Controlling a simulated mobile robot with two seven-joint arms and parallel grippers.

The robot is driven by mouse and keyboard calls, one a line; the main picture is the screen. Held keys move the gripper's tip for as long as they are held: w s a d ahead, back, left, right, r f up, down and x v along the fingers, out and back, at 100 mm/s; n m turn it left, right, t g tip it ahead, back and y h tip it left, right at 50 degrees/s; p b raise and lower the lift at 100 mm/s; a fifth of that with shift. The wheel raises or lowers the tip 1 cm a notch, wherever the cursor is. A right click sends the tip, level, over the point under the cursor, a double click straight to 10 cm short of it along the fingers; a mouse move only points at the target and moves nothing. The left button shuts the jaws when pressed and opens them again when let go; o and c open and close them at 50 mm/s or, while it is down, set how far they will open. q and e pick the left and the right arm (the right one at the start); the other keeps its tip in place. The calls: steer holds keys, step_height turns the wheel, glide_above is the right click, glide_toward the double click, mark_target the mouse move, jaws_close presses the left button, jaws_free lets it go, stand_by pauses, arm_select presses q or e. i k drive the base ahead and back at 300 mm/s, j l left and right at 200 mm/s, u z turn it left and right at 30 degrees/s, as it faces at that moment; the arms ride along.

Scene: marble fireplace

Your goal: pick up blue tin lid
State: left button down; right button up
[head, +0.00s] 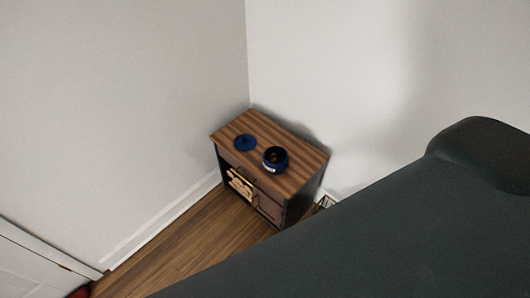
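A flat, round blue tin lid (244,142) lies on the left part of the top of a small wooden cabinet (302,169). A round blue tin (275,159), open at the top with something brownish inside, stands to the right of the lid, a little apart from it. Neither of my grippers is in view.
The cabinet stands in the corner between two pale walls, on a wooden floor (185,247). A light-coloured object (240,184) shows in its front. A large dark grey surface (400,235) fills the lower right and hides the floor there. A white door or panel (35,262) is at lower left.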

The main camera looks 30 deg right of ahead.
mark_target(246, 141)
steer(key=i+j+z, duration=0.1)
steer(key=z, duration=0.35)
steer(key=i+j+z, duration=0.2)
steer(key=z, duration=0.25)
steer(key=i+j, duration=0.3)
steer(key=i+j+z, duration=0.15)
steer(key=j, duration=0.25)
steer(key=i+j, duration=0.35)
steer(key=i+j+z, duration=0.15)
steer(key=i+j, duration=0.15)
steer(key=j, duration=0.1)
